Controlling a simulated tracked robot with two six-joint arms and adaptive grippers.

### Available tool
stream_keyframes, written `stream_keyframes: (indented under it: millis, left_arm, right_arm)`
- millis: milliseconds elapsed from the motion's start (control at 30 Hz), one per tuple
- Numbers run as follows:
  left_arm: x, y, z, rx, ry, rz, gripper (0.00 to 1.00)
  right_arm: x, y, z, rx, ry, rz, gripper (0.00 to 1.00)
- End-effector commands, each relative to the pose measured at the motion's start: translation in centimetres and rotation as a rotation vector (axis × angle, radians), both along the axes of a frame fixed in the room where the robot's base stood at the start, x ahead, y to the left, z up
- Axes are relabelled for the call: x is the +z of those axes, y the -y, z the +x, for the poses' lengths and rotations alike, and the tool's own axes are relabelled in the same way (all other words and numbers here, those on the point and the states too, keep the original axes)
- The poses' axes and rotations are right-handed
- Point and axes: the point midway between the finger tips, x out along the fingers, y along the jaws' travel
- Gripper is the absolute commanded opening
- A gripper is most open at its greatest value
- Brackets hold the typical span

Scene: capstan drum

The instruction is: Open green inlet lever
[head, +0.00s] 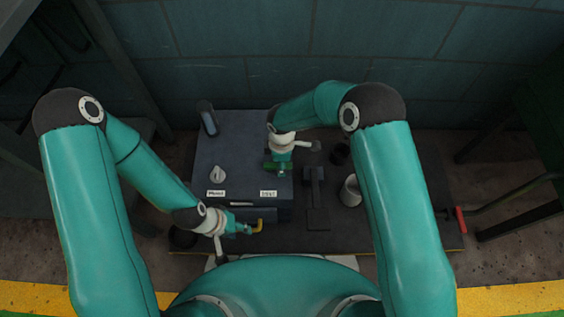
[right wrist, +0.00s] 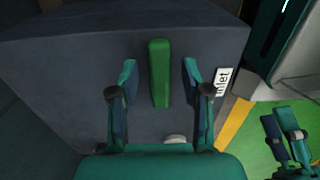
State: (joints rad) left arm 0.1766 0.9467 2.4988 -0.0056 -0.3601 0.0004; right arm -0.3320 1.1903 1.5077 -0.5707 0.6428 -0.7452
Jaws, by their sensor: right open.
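The green inlet lever (right wrist: 160,73) stands out from the dark box in the right wrist view, beside a white label reading "Inlet". My right gripper (right wrist: 159,78) is open, with one finger on each side of the lever and a visible gap on both sides. In the head view my right gripper (head: 278,168) is over the box top, just behind the Inlet label (head: 268,194), and hides most of the lever.
The dark box (head: 240,140) also carries a white knob (head: 216,174) and a second label (head: 216,194). Right of it are a dark upright bracket (head: 315,190) and a pale cylinder (head: 350,191). A red-handled part (head: 460,220) is at the far right. A tiled wall stands behind.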

Motion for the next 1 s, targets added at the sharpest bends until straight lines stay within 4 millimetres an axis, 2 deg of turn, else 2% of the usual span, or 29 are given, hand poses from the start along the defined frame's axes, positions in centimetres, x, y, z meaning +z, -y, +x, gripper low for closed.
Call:
stream_keyframes:
  millis: [133, 400, 1000]
  left_arm:
    - [0.02, 0.0, 0.0, 0.0, 0.0, 0.0, 0.4]
    - [0.02, -0.01, 0.0, 0.0, 0.0, 0.0, 0.4]
    - [-0.37, 0.0, 0.0, 0.0, 0.0, 0.0, 0.4]
  right_arm:
    - [0.03, 0.02, 0.01, -0.001, 0.0, 0.0, 0.46]
    - [0.05, 0.04, 0.01, -0.001, 0.0, 0.0, 0.01]
    - [-0.01, 0.08, -0.17, -0.046, 0.0, 0.0, 0.0]
